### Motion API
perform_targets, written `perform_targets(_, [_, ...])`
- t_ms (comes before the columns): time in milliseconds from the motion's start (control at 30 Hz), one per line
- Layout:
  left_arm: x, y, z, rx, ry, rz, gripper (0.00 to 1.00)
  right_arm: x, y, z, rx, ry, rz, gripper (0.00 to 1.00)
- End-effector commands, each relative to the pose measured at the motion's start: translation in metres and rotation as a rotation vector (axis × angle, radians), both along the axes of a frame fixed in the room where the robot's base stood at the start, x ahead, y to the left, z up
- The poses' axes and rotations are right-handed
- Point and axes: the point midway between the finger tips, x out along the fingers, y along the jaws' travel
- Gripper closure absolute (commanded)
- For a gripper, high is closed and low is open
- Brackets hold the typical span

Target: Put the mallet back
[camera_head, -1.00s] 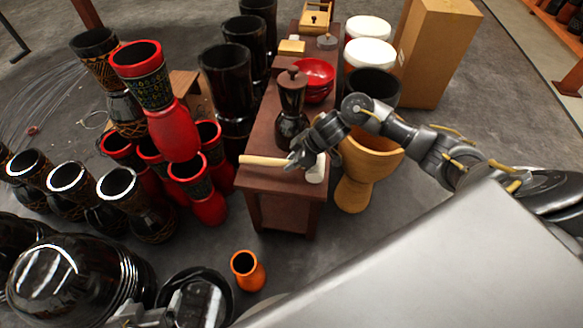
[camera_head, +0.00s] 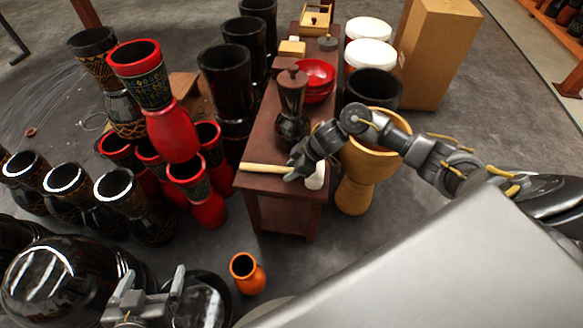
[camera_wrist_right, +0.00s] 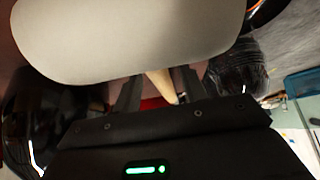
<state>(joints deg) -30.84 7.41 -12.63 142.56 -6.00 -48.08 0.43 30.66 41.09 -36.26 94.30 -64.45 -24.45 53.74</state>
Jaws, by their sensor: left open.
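The mallet has a pale wooden handle (camera_head: 262,168) and a white head (camera_head: 316,176). It lies level at the near end of the dark red-brown table (camera_head: 270,186); whether it rests on the top is unclear. My right gripper (camera_head: 291,174) is at the handle, beside the head. In the right wrist view the white head (camera_wrist_right: 130,35) fills the top, and the handle (camera_wrist_right: 160,84) passes between the fingers. Whether they press on it is unclear. My left gripper (camera_head: 152,284) is open and empty at the bottom left, away from the table.
A dark lidded goblet-shaped vessel (camera_head: 291,110) and red bowls (camera_head: 317,73) stand on the table behind the mallet. A wooden goblet drum (camera_head: 357,180) stands right of the table. Red and black drums (camera_head: 172,130) crowd the left. A small orange vase (camera_head: 247,273) stands on the floor in front.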

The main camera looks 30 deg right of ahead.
Motion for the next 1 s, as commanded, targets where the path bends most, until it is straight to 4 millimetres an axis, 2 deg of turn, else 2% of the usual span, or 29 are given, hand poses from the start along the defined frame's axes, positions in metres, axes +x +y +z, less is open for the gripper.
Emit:
perform_targets(267, [0.000, 0.000, -0.001, 0.002, 0.003, 0.000, 0.12, 0.000, 0.000, 0.001, 0.000, 0.000, 0.000, 0.57])
perform_targets(367, [-0.001, 0.001, 0.000, 0.004, 0.009, 0.001, 0.12, 0.000, -0.001, 0.006, -0.001, -0.001, 0.000, 0.57])
perform_targets(467, [-0.007, 0.009, -0.009, 0.029, 0.081, 0.021, 0.12, -0.003, -0.005, 0.014, -0.001, -0.002, 0.000, 0.57])
perform_targets(667, [-0.031, 0.036, -0.033, 0.100, 0.305, 0.084, 0.12, -0.013, -0.019, 0.041, -0.001, -0.002, 0.000, 0.57])
perform_targets(800, [-0.056, 0.055, -0.049, 0.147, 0.479, 0.130, 0.12, -0.022, -0.030, 0.061, -0.003, -0.001, 0.001, 0.57])
perform_targets(1000, [-0.088, 0.074, -0.061, 0.190, 0.673, 0.178, 0.12, -0.031, -0.042, 0.085, -0.002, -0.001, 0.000, 0.57])
